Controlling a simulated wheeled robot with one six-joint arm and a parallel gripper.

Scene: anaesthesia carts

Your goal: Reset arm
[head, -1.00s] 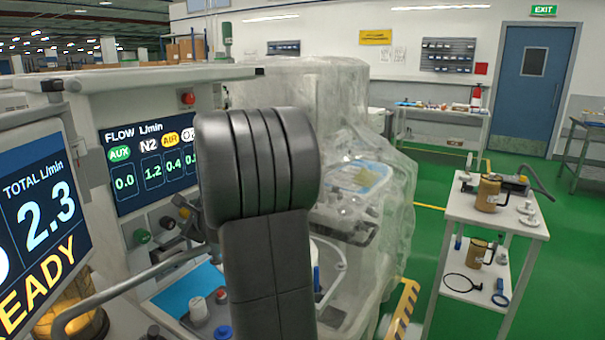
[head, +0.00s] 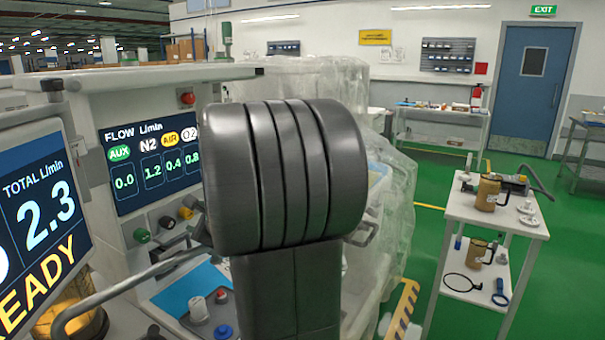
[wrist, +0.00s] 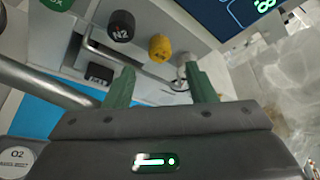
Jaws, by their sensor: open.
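My gripper (wrist: 162,88) shows in the wrist view with its two green fingers apart and nothing between them. It faces the front of the anaesthesia machine, near the black N2 knob (wrist: 121,26) and the yellow knob (wrist: 160,47). A pale knob (wrist: 187,62) is partly hidden behind the fingers. In the head view my dark arm link stands in the middle and hides my gripper and part of the machine. The flow screen (head: 151,160) reads AUX 0.0, N2 1.2, AIR 0.4 and O2 0.8.
A metal rail (head: 125,287) runs along the machine's front. A plastic-covered machine (head: 400,215) stands behind my arm. A white cart (head: 461,207) with mugs is at the right, with green floor around it. A left screen (head: 40,225) shows 2.3.

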